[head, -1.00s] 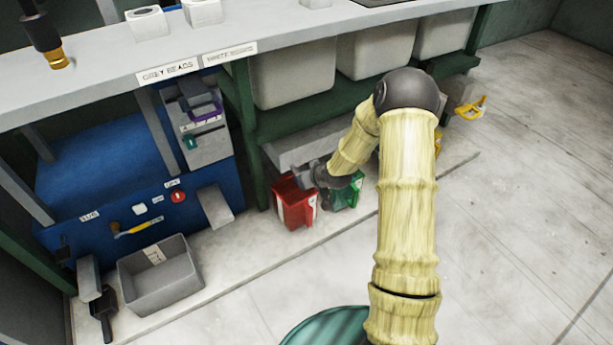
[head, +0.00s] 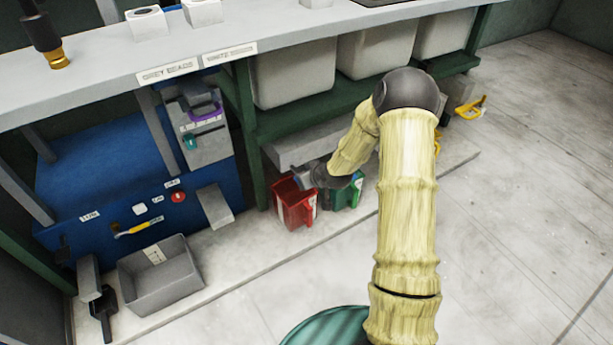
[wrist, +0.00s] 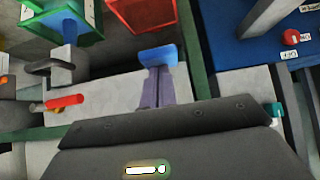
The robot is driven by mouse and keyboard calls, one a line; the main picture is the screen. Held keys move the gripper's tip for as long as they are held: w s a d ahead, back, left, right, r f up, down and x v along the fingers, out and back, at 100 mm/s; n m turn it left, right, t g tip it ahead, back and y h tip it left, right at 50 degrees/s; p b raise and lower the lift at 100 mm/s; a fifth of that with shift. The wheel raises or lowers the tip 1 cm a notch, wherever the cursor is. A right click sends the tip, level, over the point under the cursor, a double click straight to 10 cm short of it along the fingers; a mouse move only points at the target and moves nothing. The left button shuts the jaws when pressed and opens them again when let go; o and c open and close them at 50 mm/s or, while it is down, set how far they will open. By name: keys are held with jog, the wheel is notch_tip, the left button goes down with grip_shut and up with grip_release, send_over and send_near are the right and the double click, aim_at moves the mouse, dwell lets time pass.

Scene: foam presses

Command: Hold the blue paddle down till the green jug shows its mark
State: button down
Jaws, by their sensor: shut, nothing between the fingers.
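A blue paddle (wrist: 158,54) shows in the wrist view at the tips of my gripper's narrow grey fingers (wrist: 156,82). The closed fingers overlap its near edge; I cannot tell whether they touch it or how far down it is. In the head view my gripper (head: 303,179) is partly hidden by my wrist, above the red jug. The green jug (head: 343,195) stands right of the red one, partly hidden by my arm.
The red jug (head: 295,207) stands beside the green one; it also shows in the wrist view (wrist: 145,14). A red handle (wrist: 65,101) sits left of my fingers. A blue machine (head: 95,190) and a grey bin (head: 160,280) are at left. The floor at right is clear.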

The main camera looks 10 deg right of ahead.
jog(key=shift+s+f, duration=0.3)
jog(key=shift+f, duration=0.1)
jog(key=r+p, duration=0.4)
jog(key=r, duration=0.1)
jog(key=shift+w+r, duration=0.1)
jog(key=shift+w, duration=0.15)
jog(key=p+v, duration=0.4)
jog(key=v, duration=0.5)
jog(key=shift+s, duration=0.3)
jog(key=shift+w+d+r, duration=0.1)
jog(key=shift+d+r, duration=0.05)
